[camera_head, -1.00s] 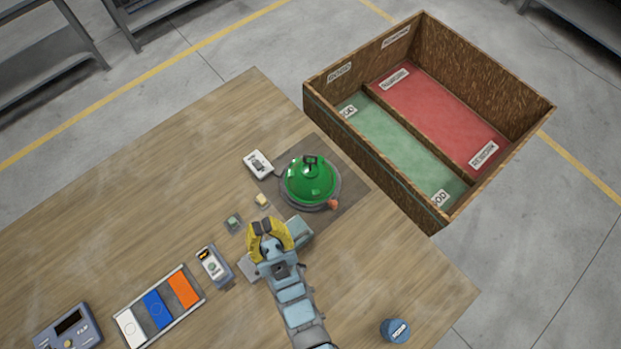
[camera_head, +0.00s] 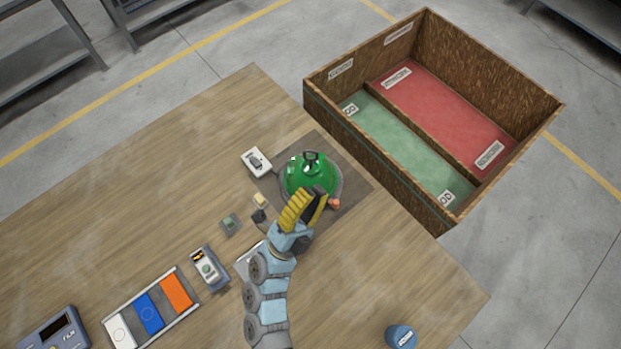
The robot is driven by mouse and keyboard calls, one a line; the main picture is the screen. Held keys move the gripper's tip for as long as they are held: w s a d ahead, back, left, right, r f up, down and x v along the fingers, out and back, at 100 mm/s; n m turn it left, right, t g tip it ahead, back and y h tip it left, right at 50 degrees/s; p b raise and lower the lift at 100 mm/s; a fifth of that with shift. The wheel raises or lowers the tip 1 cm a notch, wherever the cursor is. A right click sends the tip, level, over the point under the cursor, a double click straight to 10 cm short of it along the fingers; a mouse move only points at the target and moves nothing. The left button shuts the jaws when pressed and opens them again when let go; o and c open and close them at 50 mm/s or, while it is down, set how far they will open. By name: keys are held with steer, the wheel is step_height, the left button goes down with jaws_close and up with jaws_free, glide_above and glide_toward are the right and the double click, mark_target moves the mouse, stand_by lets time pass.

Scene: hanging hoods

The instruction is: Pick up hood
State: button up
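The green hood (camera_head: 298,178) is a dome with a dark loop on top. It sits on a dark grey mat (camera_head: 352,187) on the wooden table, with a grey ring or cable around its base. My gripper (camera_head: 318,192), with yellow and dark fingers, is at the hood's lower right side in the head view and covers part of it. I cannot tell whether it touches the hood or is above it. The finger gap is not clear from this angle.
A wooden crate (camera_head: 372,153) with green and red compartments stands beyond the table's right edge. A white box (camera_head: 256,161), a yellow block (camera_head: 261,200), a grey device (camera_head: 207,268) and a tray of coloured pieces (camera_head: 187,311) lie left. A blue round can (camera_head: 401,337) stands at the front right.

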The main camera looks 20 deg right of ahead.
steer(key=w+d+f+m+g+y+b, duration=0.1)
steer(key=d+f+m+g+b, duration=0.15)
steer(key=f, duration=0.25)
steer(key=w+d+f+m+g+y+b, duration=0.1)
steer(key=f+m+g+y, duration=0.15)
steer(key=f, duration=0.25)
steer(key=m+y+b, duration=1)
steer(key=m+b, duration=0.2)
steer(key=m, duration=0.2)
glide_toward(310, 164)
steer(key=shift+t, duration=0.4)
steer(key=x, duration=0.4)
steer(key=shift+w+d+r+p, duration=0.1)
steer(key=shift+w+d+p, duration=0.1)
steer(key=shift+d+p, duration=0.15)
steer(key=shift+x, duration=0.8)
steer(key=shift+s+f+x, duration=0.1)
steer(key=shift+f+x, duration=0.1)
steer(key=shift+x, duration=0.85)
steer(key=shift+s+f+x, duration=0.15)
steer(key=shift+x, duration=0.95)
steer(key=shift+c, duration=0.5)
